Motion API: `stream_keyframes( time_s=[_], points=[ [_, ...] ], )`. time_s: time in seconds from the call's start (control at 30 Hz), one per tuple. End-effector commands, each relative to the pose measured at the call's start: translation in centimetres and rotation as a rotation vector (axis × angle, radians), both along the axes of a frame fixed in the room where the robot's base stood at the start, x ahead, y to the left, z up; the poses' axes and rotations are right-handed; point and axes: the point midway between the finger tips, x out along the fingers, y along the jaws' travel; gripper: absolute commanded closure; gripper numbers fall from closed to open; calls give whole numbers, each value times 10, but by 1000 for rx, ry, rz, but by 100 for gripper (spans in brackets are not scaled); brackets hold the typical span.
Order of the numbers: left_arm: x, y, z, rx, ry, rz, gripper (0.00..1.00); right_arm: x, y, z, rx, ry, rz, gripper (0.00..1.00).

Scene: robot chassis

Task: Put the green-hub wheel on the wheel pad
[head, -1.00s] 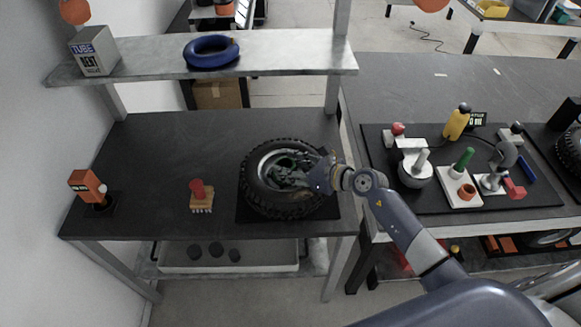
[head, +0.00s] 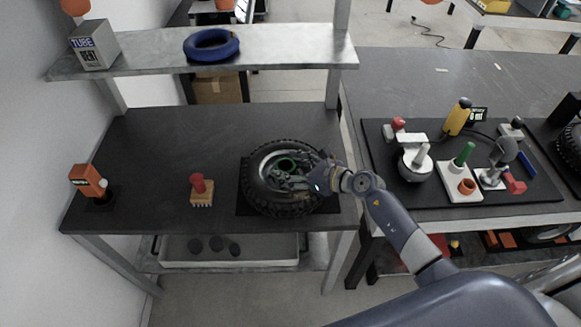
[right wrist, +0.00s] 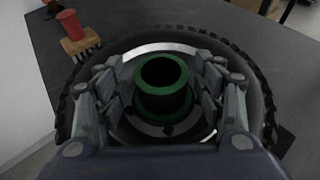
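The green-hub wheel, a black knobby tyre with a grey rim (head: 262,203), lies flat on the black square wheel pad (head: 330,204) on the left table. The pad shows at the wheel's edges. The green hub (head: 286,164) stands in the middle of the wheel, and it also shows in the right wrist view (right wrist: 163,103). My right gripper (head: 293,178) is over the wheel from the right. In the right wrist view its fingers (right wrist: 162,92) stand open on both sides of the hub, with gaps to it. My left gripper is out of view.
A red-handled brush (head: 201,190) stands left of the wheel, and an orange device (head: 88,181) further left. A shelf (head: 150,62) above holds a blue ring (head: 211,46) and a tube box (head: 95,45). The right bench carries a tool mat (head: 430,203). The table's back left is clear.

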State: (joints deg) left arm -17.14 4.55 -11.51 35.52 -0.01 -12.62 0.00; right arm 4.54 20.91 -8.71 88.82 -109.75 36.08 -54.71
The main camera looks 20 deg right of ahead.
Motion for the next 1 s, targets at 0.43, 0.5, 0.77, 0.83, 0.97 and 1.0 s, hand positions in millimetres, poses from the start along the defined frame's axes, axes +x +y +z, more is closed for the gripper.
stream_keyframes(
  time_s=[0.43,0.5,0.77,0.83,0.97,1.0],
  points=[
    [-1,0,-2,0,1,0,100,-29,-22,14,-4,1,1,37],
    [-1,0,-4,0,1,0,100,-40,-30,19,-6,1,1,37],
    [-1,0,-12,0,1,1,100,-75,-55,37,-3,2,0,37],
    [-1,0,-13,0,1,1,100,-80,-60,41,-2,1,-1,37],
    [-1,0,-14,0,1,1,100,-87,-64,45,-1,0,0,37],
    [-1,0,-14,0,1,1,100,-88,-65,46,-1,1,0,37]
  ],
)
